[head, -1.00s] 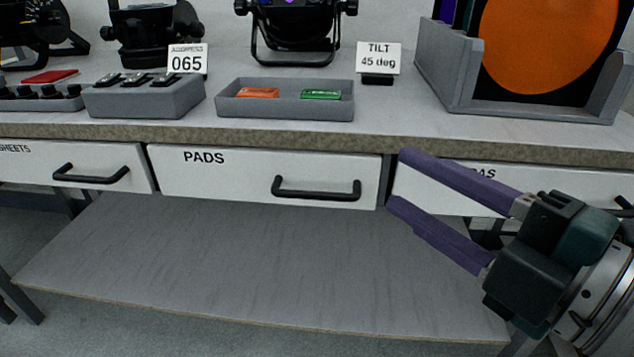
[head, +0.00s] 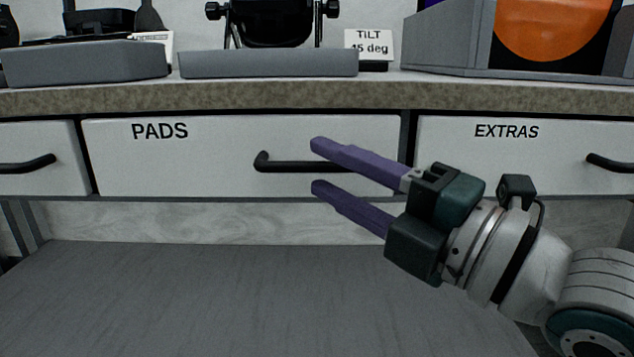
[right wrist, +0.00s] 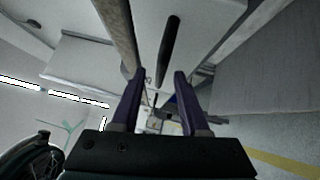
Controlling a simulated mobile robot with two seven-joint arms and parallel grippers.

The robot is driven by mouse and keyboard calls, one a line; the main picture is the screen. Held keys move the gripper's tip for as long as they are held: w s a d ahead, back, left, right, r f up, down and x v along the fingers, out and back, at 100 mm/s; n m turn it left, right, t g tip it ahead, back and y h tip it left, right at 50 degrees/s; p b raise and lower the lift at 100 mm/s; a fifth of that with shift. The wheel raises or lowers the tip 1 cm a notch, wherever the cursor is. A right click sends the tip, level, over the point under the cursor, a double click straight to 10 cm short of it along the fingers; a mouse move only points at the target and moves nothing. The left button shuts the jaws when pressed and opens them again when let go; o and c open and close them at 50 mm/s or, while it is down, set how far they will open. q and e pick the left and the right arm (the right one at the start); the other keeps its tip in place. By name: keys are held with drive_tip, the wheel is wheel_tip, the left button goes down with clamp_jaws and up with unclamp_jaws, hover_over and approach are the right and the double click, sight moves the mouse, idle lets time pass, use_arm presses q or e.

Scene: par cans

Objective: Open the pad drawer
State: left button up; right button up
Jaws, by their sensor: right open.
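The pad drawer (head: 200,165) is a white front marked PADS under the worktop, and it looks shut. Its black bar handle (head: 285,165) runs level; its right end is hidden behind my right gripper's upper finger. My right gripper (head: 315,166) is open, with two purple fingers pointing left in front of the handle's right part. In the right wrist view, the open fingers (right wrist: 157,72) show with the dark handle bar (right wrist: 168,50) between and beyond their tips. I cannot tell whether they touch it. My left gripper is not in view.
The EXTRAS drawer (head: 510,155) is to the right, and another drawer (head: 35,145) with a black handle is at the left. The worktop edge (head: 240,97) overhangs the drawers. A grey lower shelf (head: 200,300) lies below, its visible part clear.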

sight(264, 153)
drive_tip(key=shift+b+x, duration=0.3)
drive_tip(key=shift+x, duration=0.9)
clamp_jaws()
idle(0.6)
